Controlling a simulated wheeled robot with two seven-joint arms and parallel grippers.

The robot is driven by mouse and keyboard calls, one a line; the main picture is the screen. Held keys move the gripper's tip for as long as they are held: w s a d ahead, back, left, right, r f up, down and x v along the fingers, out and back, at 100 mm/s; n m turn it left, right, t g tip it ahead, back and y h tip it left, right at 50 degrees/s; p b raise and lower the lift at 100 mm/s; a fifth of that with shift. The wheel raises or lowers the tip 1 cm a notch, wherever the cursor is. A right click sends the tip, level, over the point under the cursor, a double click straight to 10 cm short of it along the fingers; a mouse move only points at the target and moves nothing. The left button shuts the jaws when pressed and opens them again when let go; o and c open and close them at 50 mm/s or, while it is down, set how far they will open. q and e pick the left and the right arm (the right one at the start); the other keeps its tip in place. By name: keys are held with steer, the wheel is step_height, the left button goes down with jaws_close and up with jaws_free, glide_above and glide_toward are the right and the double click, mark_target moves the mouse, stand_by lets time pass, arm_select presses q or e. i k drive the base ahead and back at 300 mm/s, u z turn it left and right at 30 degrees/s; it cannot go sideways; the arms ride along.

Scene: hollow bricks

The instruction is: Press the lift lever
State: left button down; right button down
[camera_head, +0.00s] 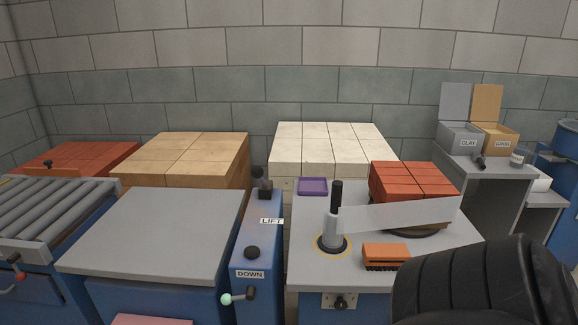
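A narrow blue pedestal (262,232) stands between two grey-topped tables. It bears a white label reading LIFT (271,221) and, nearer to me, a label reading DOWN (250,273). A black lever (263,184) on a dark block stands upright at the pedestal's far end, just beyond the LIFT label. A round black knob (252,252) sits on the top just behind the DOWN label. A crank with a pale green knob (226,299) sticks out at the near end. Neither of my grippers is in view, and nothing touches the lever.
A grey tabletop (160,235) is bare to the left. The right table has a purple tray (313,186), a swing arm (390,215), red bricks (413,178) and an orange brush (386,251). A black ribbed shape (490,285) covers the lower right.

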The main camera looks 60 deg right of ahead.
mark_target(256, 172)
steer(key=z, duration=0.9)
